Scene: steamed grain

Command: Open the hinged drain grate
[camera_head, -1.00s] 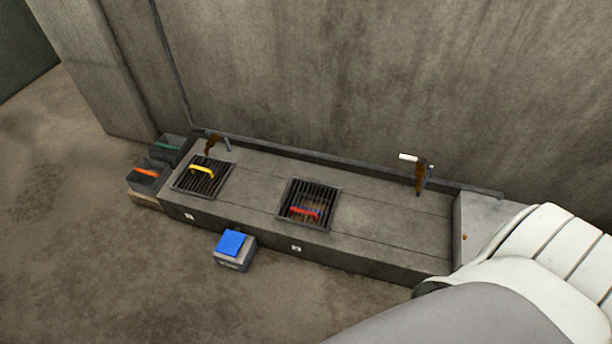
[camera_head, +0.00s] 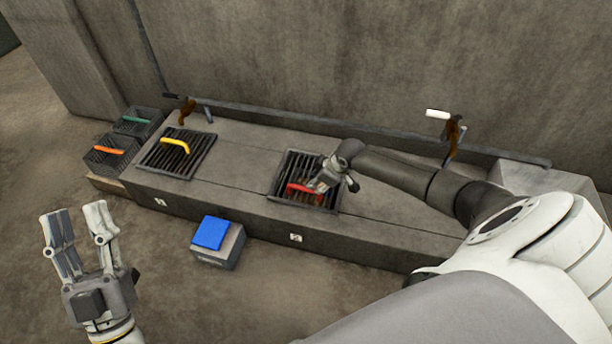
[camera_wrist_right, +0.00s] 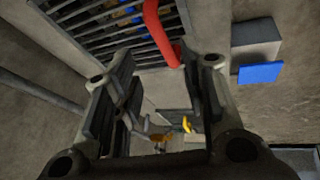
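A dark barred grate (camera_head: 299,166) with a red handle (camera_head: 298,187) lies flat in the concrete ledge. My right gripper (camera_head: 322,182) is over this grate, beside the red handle. In the right wrist view the red handle (camera_wrist_right: 160,35) is close to the fingertips, nearer the right-hand finger. My right gripper's fingers (camera_wrist_right: 165,80) are spread, and nothing is clearly held between them. A second grate (camera_head: 163,158) with a yellow handle (camera_head: 177,140) lies to the left. My left gripper (camera_head: 79,212) is open and empty, above the floor at lower left.
A grey box with a blue top (camera_head: 210,233) stands on the floor before the ledge (camera_head: 235,175). Two dark baskets, one with an orange handle (camera_head: 109,150) and one with a green handle (camera_head: 136,119), sit at the left end. Brown brackets (camera_head: 453,136) stand along the wall.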

